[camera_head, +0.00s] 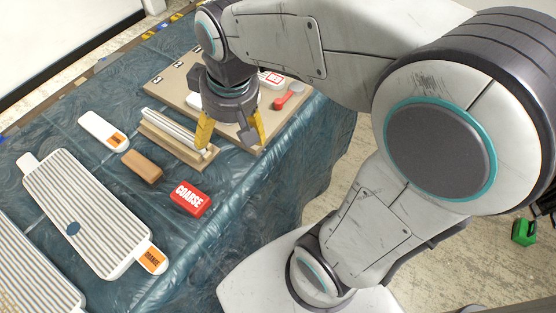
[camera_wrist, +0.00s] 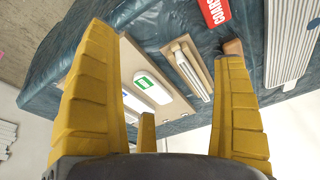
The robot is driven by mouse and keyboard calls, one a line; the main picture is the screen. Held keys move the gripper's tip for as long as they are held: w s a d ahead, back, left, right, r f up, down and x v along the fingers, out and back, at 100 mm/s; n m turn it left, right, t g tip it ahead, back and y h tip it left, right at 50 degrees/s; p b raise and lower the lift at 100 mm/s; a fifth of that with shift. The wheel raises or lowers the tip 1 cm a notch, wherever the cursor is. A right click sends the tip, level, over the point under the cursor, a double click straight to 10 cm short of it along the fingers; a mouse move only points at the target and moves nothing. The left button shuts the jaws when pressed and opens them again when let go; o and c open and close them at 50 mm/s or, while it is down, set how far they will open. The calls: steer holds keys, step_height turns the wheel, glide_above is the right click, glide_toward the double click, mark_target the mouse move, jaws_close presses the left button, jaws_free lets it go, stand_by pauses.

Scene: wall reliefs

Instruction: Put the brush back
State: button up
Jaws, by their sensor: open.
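My gripper (camera_head: 230,142) is open and empty, its yellow fingers pointing down over the right end of a wooden holder (camera_head: 158,141) and the near edge of a beige board (camera_head: 160,86). The fingers also show in the wrist view (camera_wrist: 168,46), spread wide with nothing between them. A small red-handled tool (camera_head: 290,96) lies on the board to the right of the gripper; I cannot tell whether it is the brush. The holder carries long pale bars (camera_head: 172,129), also seen in the wrist view (camera_wrist: 188,70). My gripper hides part of the board.
On the blue-green cloth lie a red COARSE block (camera_head: 190,198), a brown block (camera_head: 142,166), a white piece with an orange label (camera_head: 103,130) and a ribbed panel (camera_head: 88,210). A green-labelled white piece (camera_wrist: 147,85) is on the board. Cloth nearest the front edge is clear.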

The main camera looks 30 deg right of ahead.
steer(key=s+d+f+m, duration=0.1)
steer(key=s+d, duration=0.3)
steer(key=s, duration=0.6)
steer(key=shift+s+d+f+m+t, duration=0.15)
steer(key=shift+s+f+m+t, duration=0.15)
steer(key=shift+f, duration=0.3)
